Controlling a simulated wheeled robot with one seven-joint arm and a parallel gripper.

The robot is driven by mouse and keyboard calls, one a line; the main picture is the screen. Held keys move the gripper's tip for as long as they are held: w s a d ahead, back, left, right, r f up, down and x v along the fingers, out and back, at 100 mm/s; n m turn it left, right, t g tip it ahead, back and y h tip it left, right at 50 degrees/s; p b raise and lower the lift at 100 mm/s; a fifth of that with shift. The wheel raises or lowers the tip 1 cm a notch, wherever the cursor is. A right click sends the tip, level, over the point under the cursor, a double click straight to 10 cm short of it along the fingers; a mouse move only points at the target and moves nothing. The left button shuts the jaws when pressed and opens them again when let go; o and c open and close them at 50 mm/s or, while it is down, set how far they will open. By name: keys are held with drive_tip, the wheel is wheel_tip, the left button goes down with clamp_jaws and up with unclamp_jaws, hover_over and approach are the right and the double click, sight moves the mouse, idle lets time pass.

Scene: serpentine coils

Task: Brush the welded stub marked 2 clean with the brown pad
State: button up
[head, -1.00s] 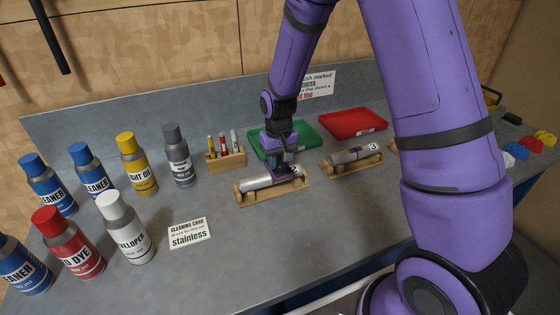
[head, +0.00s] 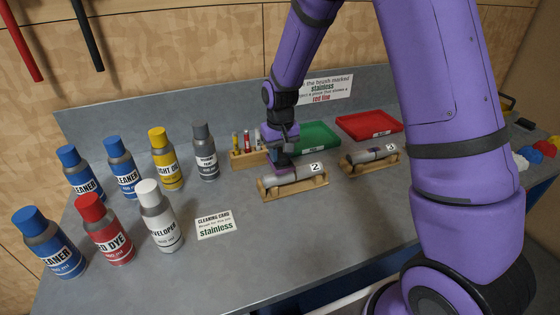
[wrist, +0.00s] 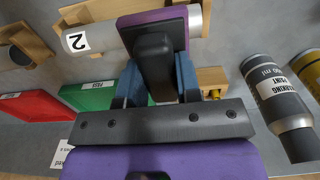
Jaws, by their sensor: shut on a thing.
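The grey stub marked 2 (head: 299,172) lies on a wooden cradle (head: 296,193); its label shows at the right end. It also shows in the wrist view (wrist: 108,38). My gripper (head: 281,152) is over the stub's left half. In the wrist view my gripper (wrist: 160,84) is shut on the black handle of a pad (wrist: 184,14). The pad's body looks purple rather than brown, and it lies across the stub, seemingly against it. The stub's surface under the pad is hidden.
A stub marked 3 (head: 371,155) lies on a cradle to the right. Green (head: 318,138) and red (head: 368,125) trays stand behind. Several bottles and cans, including a grey can (head: 205,152), stand left. A cleaning card (head: 214,225) lies in front; the bench's front middle is clear.

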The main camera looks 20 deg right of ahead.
drive_tip(key=shift+r, duration=2.35)
